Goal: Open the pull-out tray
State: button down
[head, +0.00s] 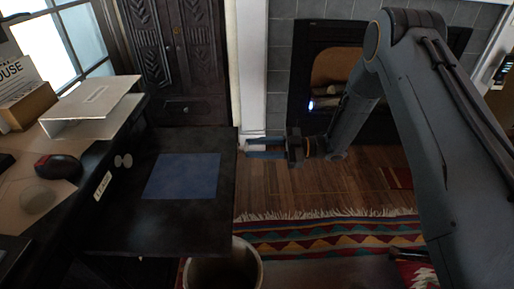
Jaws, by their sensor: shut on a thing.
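The pull-out tray (200,222) is a flat black panel that stands out to the right from the dark desk. A blue square (182,176) lies on its top. My gripper (248,149) is at the tray's right edge, toward the far corner, with its fingers pointing left. It is shut on the tray's edge; the exact contact is small and hard to make out.
A red and black mouse (59,167) and a pale stand (94,98) are on the desk. A bin (226,272) stands below the tray's near right corner. A fringed rug (330,232) covers the floor to the right. A carved dark cabinet (180,55) and a fireplace (330,40) stand behind.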

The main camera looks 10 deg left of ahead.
jog(key=c, duration=1.4)
grip_release()
jog(key=shift+o, duration=0.2)
jog(key=v, duration=0.8)
jog(key=shift+a, duration=0.1)
